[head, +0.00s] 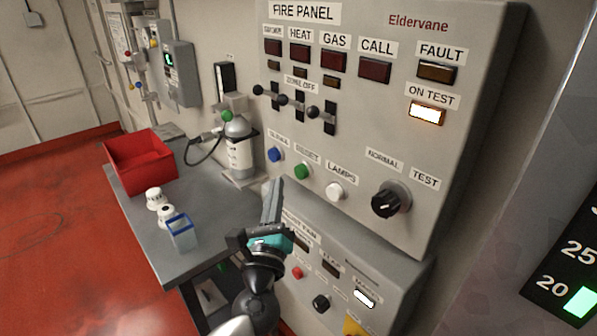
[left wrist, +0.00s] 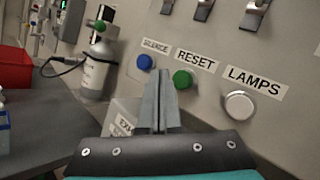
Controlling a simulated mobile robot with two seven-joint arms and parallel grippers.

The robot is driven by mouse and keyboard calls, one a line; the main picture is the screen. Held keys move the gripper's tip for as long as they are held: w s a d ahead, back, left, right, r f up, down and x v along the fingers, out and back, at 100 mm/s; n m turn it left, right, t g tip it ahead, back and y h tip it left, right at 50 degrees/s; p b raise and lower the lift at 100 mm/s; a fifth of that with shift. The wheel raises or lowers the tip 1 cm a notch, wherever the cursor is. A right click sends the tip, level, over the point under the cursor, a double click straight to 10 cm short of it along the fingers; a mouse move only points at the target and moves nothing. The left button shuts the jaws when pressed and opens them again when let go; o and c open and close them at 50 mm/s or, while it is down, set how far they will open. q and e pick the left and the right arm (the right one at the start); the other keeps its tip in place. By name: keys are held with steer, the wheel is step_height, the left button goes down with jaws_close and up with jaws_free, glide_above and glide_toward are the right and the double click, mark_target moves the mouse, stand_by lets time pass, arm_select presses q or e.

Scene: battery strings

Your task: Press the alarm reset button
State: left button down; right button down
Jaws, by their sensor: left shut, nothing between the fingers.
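The fire panel (head: 470,60) is a grey box on the wall. Its green button (head: 303,171), labelled RESET, sits between the blue button (head: 275,154) and the white LAMPS button (head: 334,191). In the left wrist view the green RESET button (left wrist: 183,79) is just right of the fingertips. My left gripper (head: 274,184) is shut and empty, its fingers pointing up toward the panel just below and left of the green button. In the left wrist view its closed fingers (left wrist: 158,82) lie between the blue and green buttons. Contact cannot be told. My right gripper is not in view.
A lower grey panel (head: 390,275) with a red button and black knob is beneath. A table (head: 215,205) at left bears a red bin (head: 139,160), white detectors and a blue-rimmed container (head: 181,232). A gas bottle (head: 238,150) stands beside the panel. The black rotary switch (head: 391,200) is right.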

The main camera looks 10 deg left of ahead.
arm_select(q)
steer(key=shift+s+a, duration=0.8)
steer(key=shift+s, duration=0.2)
step_height(320, 180, down, 22)
steer(key=a+n+g+b, duration=0.2)
steer(key=n+g+b, duration=0.1)
steer(key=n+g, duration=0.25)
steer(key=s+a+f+n+g+b, duration=0.1)
steer(key=s+f+n+g+b, duration=0.15)
steer(key=s+f, duration=0.65)
steer(key=s+a+f+n+g+b, duration=0.1)
steer(key=s+f+n+g, duration=0.25)
steer(key=f, duration=1.05)
steer(key=s+f+n+g+b, duration=0.1)
steer(key=s+f+n+g, duration=0.2)
steer(key=s, duration=0.7)
steer(key=s+f+n+g+h+b, duration=0.1)
steer(key=s+f+n+g+b, duration=0.1)
steer(key=s+f+n, duration=0.5)
steer(key=s+f+n+g+b, duration=0.2)
steer(key=s+f+n+g, duration=0.2)
steer(key=s+f, duration=0.8)
steer(key=s+n, duration=0.1)
steer(key=s, duration=0.2)
steer(key=shift+s+f+h, duration=0.15)
steer(key=shift+f+h, duration=0.05)
steer(key=shift+h, duration=0.2)
steer(key=shift+d+n, duration=0.1)
steer(key=shift+n, duration=0.15)
